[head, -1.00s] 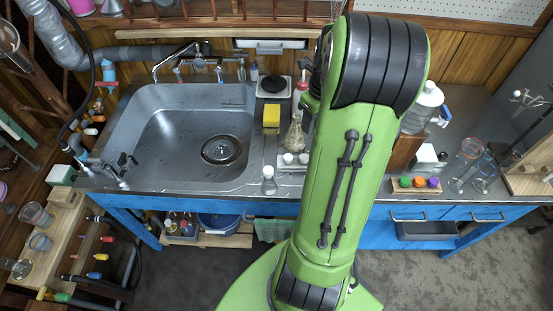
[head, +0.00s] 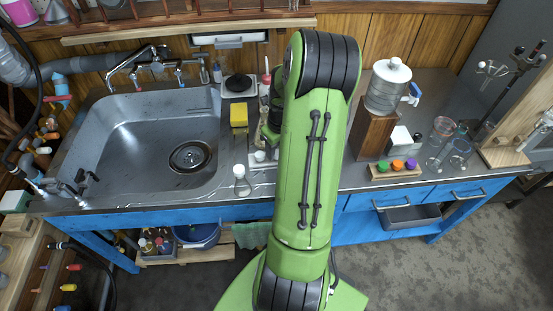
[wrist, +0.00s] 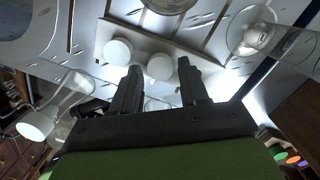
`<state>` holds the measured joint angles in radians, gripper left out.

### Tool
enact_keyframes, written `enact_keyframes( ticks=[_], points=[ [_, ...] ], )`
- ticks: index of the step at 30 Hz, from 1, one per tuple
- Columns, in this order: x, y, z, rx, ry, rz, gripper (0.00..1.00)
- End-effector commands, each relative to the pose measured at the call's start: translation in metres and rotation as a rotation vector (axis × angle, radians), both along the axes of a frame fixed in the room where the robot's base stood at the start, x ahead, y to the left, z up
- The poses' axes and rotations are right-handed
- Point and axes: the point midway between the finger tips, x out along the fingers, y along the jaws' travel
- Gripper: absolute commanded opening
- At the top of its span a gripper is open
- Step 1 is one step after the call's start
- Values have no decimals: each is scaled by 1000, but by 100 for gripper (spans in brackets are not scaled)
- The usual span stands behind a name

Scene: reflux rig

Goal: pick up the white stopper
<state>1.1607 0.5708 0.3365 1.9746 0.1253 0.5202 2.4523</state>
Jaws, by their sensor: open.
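Two round white stoppers, one on the left (wrist: 118,51) and one on the right (wrist: 160,66), sit on a pale plate (wrist: 150,38) in the wrist view. In the head view one white stopper (head: 259,156) shows beside the sink, left of my arm. My gripper (wrist: 158,68) is open and empty. Its fingertips point towards the plate, with the right-hand stopper appearing between them and the other just left of the left finger. I cannot tell the remaining height. In the head view my arm hides the gripper.
A clear flask with a white top (head: 241,185) stands at the counter's front edge; glassware (wrist: 250,32) also stands close by in the wrist view. A yellow sponge (head: 239,115) and the sink (head: 130,140) lie left. A water jug (head: 388,88) on a wooden block stands right.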

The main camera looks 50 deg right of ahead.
Motion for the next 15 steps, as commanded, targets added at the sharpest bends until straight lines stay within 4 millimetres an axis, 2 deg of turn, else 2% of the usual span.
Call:
enact_keyframes(
  ticks=[1, 2, 8, 15],
  points=[
    [1, 0, -11, 2, 0, 1, 44],
    [2, 0, -13, 1, 0, 1, 44],
    [2, -1, -10, -1, -1, 1, 43],
    [2, -1, -10, -1, -1, 1, 6]
  ],
)
